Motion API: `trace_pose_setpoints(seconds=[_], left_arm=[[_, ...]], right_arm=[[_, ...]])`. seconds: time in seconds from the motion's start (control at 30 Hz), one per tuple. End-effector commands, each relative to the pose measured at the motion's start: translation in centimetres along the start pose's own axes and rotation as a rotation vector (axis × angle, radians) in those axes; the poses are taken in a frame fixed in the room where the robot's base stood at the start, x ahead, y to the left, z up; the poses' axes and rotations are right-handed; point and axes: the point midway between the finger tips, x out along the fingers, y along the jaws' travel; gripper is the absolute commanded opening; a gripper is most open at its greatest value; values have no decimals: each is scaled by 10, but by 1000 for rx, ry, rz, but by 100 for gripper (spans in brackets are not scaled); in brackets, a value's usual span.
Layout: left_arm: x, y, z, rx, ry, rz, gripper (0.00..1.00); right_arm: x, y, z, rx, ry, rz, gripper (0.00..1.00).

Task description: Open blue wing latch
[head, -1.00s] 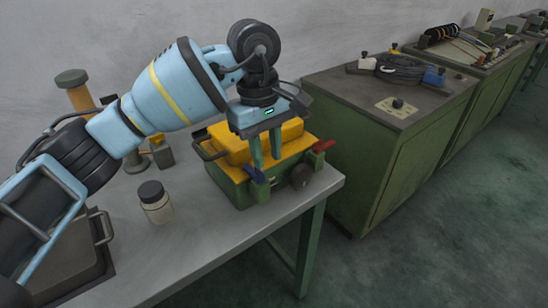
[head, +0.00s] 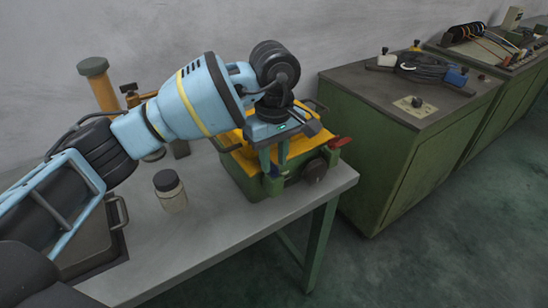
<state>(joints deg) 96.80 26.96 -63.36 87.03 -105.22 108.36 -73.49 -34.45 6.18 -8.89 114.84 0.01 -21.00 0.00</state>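A green box-shaped machine with a yellow top (head: 232,146) stands near the table's right end. The blue wing latch (head: 274,172) is on its front upper edge, mostly hidden by my gripper, with only a small blue piece showing. My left gripper (head: 274,163) points down over the machine's front edge, its two greenish fingers apart, with the tips right at the blue latch. I cannot tell whether they touch it. A red wing latch (head: 340,142) sticks out at the machine's right corner. My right gripper is not in view.
A jar with a black lid (head: 170,192) stands left of the machine on the grey table (head: 215,228). An orange post (head: 100,88) stands behind my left arm. A dark tray (head: 95,262) is at lower left. A green cabinet (head: 375,165) stands to the right.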

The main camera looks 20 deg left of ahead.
Motion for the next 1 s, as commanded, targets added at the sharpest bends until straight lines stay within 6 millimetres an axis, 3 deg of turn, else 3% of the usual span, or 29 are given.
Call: trace_pose_setpoints(seconds=[0.37, 0.6, 1.0], left_arm=[[6, 0, 0, 1, 1, 1, 27], [6, 0, 0, 1, 0, 0, 0], [6, 0, 0, -35, 1, -1, 0]], right_arm=[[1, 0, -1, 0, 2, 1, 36], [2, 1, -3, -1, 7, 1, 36], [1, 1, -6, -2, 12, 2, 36]])
